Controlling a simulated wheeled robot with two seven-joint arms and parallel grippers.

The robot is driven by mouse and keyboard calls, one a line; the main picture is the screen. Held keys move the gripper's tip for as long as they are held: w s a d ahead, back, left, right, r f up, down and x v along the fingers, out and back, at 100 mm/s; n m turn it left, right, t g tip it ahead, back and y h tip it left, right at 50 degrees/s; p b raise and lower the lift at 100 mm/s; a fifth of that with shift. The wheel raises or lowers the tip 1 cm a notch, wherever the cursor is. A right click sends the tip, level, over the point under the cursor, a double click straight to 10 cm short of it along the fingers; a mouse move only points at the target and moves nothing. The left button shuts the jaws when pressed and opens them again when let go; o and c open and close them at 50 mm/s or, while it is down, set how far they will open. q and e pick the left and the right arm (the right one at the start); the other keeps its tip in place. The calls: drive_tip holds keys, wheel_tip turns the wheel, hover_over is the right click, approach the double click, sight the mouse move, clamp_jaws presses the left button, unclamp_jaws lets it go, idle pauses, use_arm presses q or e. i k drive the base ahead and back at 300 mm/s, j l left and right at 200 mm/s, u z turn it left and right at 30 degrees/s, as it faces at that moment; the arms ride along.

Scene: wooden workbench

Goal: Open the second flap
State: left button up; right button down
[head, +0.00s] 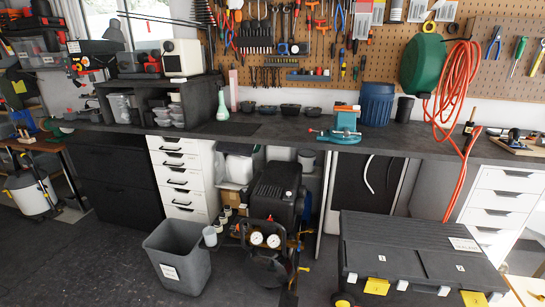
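A large black toolbox (362,258) stands at the lower right, in front of the workbench. Which panel counts as the second flap I cannot tell for sure. Neither of my grippers is in view.
A grey bin (178,262) and a black compressor with gauges (275,195) stand left of the toolbox. The workbench (420,142) runs behind, with a teal vise (345,122). An orange hose (455,75) hangs down near white drawers (500,195). Floor is open at lower left.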

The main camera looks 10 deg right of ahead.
sight(471, 271)
drive_tip(key=z, duration=1.9)
